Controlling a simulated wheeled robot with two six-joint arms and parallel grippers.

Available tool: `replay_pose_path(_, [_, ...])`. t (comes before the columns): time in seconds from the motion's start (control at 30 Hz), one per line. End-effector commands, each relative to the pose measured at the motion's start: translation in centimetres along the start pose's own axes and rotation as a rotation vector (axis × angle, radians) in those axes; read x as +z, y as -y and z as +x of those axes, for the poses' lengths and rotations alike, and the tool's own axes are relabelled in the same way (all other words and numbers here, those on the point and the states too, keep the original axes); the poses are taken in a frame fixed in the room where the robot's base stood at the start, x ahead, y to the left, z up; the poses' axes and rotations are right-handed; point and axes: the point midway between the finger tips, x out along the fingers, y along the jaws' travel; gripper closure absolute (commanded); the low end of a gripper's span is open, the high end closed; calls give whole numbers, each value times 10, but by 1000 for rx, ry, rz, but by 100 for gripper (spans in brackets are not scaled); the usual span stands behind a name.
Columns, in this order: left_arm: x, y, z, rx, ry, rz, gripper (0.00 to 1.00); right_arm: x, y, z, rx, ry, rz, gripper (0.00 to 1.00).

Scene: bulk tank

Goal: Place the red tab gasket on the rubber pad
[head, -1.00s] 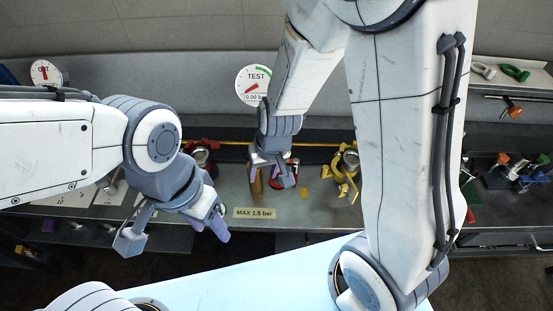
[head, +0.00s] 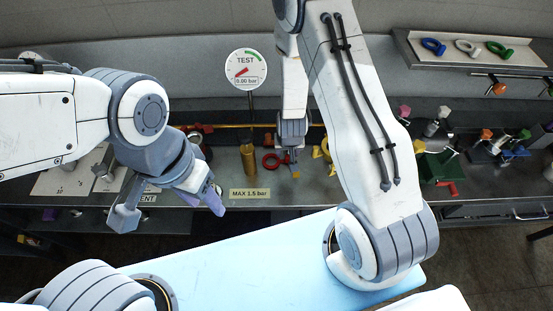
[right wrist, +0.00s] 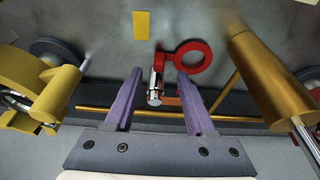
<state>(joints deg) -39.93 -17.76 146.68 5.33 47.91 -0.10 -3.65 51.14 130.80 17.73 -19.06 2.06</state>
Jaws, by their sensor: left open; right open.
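The red tab gasket (head: 270,162), a flat red ring with a small tab, is on the grey bench beside my right gripper (head: 291,153). In the right wrist view the gasket (right wrist: 204,57) lies just beyond the fingertips, its tab towards the gap between them. My right gripper (right wrist: 163,78) is open, its purple fingers apart, with a shiny metal cylinder (right wrist: 155,90) showing between them. I see no contact with the gasket. My left gripper (head: 168,206) is open and empty at the bench's front left. I cannot make out the rubber pad.
A brass cylinder (head: 249,160) stands left of the gasket, below the TEST gauge (head: 246,69). A yellow clamp-like part (head: 322,150) is right of my right gripper. A shelf (head: 480,58) at upper right carries blue, white and green rings.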

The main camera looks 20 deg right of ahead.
Motion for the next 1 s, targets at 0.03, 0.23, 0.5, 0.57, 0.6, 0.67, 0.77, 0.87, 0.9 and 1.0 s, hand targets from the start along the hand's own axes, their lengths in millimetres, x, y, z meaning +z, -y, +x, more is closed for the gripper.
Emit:
replay_pose_path(0.03, [0, 0, -7, 0, 0, 1, 50, 1, -2, 4, 2, 5, 1, 45])
replay_pose_path(0.23, [-1, -1, -14, 0, 0, 2, 50, 0, -2, 28, 1, 2, 1, 45])
replay_pose_path(0.5, [-1, -1, -14, 0, 0, 3, 50, 0, -2, 36, 0, 0, 0, 45])
replay_pose_path(0.57, [-1, -1, -14, 0, 0, 3, 50, 0, -2, 36, 0, 0, 0, 45])
replay_pose_path(0.6, [-1, -1, -14, 0, 0, 3, 50, 0, -2, 36, 0, 0, 0, 53])
replay_pose_path(0.67, [-1, -1, -14, 0, 0, 3, 50, 0, -2, 36, 0, 0, 0, 76])
replay_pose_path(0.77, [-1, -1, -14, 0, 0, 3, 50, 0, -2, 35, 0, 0, 0, 100])
replay_pose_path(0.87, [-1, -1, -14, 0, 0, 3, 50, 0, -2, 35, 0, 0, 0, 100])
replay_pose_path(0.9, [-1, -1, -14, 0, 0, 3, 50, 0, -2, 35, 0, 0, 0, 100])
replay_pose_path(1.0, [-1, -1, -14, 0, 0, 3, 50, 0, -2, 35, 0, 0, 0, 100])
